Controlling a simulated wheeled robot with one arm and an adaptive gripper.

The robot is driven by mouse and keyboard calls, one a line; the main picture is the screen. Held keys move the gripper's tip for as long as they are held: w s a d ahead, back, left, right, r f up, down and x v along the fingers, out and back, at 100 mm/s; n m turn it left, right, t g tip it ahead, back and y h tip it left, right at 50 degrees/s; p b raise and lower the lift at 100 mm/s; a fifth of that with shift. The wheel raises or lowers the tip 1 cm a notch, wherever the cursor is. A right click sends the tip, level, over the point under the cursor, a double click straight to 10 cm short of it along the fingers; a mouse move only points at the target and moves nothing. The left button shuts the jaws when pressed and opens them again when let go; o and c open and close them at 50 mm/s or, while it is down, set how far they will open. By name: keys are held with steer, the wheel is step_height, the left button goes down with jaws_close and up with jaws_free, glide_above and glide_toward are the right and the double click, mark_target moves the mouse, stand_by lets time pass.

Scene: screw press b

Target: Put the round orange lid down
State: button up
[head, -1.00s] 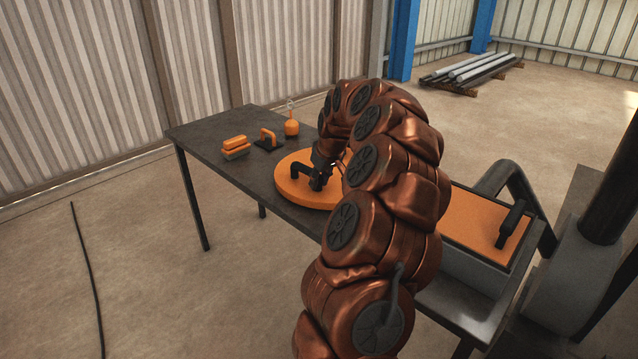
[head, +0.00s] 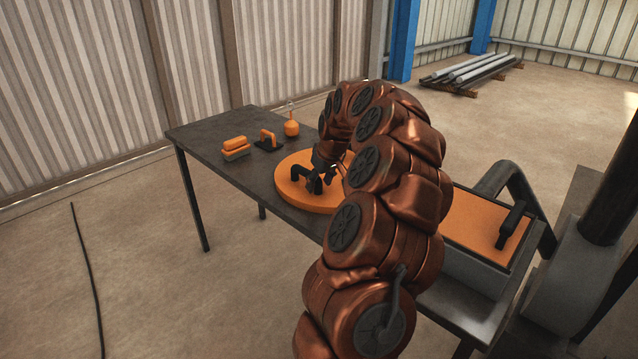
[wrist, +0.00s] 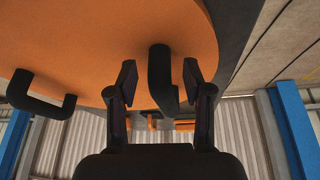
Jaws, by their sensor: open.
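The round orange lid (head: 300,198) lies flat on the dark table, as far as the head view shows; my arm hides its right part. In the wrist view the lid (wrist: 185,25) fills the top. A black handle (wrist: 162,75) on it stands between my two spread fingers, with a gap visible on both sides. A second black handle (wrist: 42,104) shows at the left of the wrist view. My gripper (head: 324,176) is open at the lid, around the handle and not clamped on it; it also shows in the wrist view (wrist: 160,82).
On the table (head: 208,133) behind the lid are an orange-and-grey block (head: 235,148), an orange-handled tool (head: 268,140) and an orange bottle (head: 291,127). An orange panel with a black handle (head: 511,222) lies at the right. The table's left end is mostly clear.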

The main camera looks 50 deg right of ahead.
steer(key=v, duration=1.1)
steer(key=shift+r+p, duration=0.25)
steer(key=shift+p, duration=0.05)
steer(key=s+a+f+n+g+y, duration=0.2)
steer(key=a+n, duration=0.1)
steer(key=a, duration=2.4)
steer(key=s+a+f+g, duration=0.1)
steer(key=s+a+f, duration=0.2)
steer(key=s, duration=0.5)
steer(key=s+a+f+g, duration=0.2)
steer(key=s+a+f, duration=0.1)
steer(key=s+a, duration=0.3)
steer(key=s+a+f+g, duration=0.2)
steer(key=s+a, duration=0.3)
steer(key=s, duration=0.5)
steer(key=shift+s+f+m+h, duration=0.3)
steer(key=shift+f+h, duration=0.1)
steer(key=shift+f, duration=0.4)
steer(key=shift+w, duration=0.1)
steer(key=s+p+v, duration=0.2)
steer(key=p+v, duration=0.8)
steer(key=s+r+p+v, duration=0.1)
steer(key=s+p+v, duration=0.1)
steer(key=p+v, duration=0.8)
steer(key=shift+s+r+t, duration=0.4)
steer(key=shift+s+r, duration=0.2)
